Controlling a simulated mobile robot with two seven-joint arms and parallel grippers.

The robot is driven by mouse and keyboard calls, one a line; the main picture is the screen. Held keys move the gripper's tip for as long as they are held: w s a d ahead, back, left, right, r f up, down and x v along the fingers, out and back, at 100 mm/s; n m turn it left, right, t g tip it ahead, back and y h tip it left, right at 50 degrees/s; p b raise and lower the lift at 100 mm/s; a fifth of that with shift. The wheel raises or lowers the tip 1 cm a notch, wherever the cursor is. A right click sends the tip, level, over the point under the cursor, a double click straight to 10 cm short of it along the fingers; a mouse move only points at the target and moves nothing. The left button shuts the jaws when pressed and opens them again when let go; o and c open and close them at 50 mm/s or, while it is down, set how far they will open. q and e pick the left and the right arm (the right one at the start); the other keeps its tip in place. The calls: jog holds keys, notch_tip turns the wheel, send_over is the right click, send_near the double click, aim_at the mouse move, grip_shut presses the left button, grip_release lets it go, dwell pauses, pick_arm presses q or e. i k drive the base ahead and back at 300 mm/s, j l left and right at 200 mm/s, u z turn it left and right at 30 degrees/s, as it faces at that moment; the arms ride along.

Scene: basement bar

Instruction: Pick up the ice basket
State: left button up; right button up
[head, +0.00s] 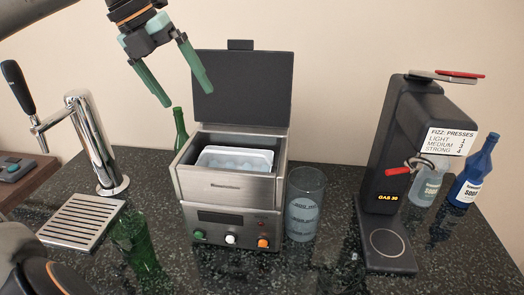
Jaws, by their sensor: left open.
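The ice basket (235,158) is a white tray with pale ice in it. It sits inside the top of a steel ice machine (228,186), whose dark lid (243,88) stands open behind it. My left gripper (186,95) has two green fingers spread apart, with nothing between them. It hangs above and to the left of the machine, in front of the wall and the lid's left side, apart from the basket. My right gripper is not in view.
A frosted glass (304,205) stands right of the machine. A green bottle (180,129) is behind its left side, a green glass item (137,240) front left. A tap (95,140) and drip tray (80,221) stand left, a black soda machine (405,150) and blue bottle (474,172) right.

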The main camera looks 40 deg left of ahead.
aim_at(214, 156)
jog(key=k, duration=1)
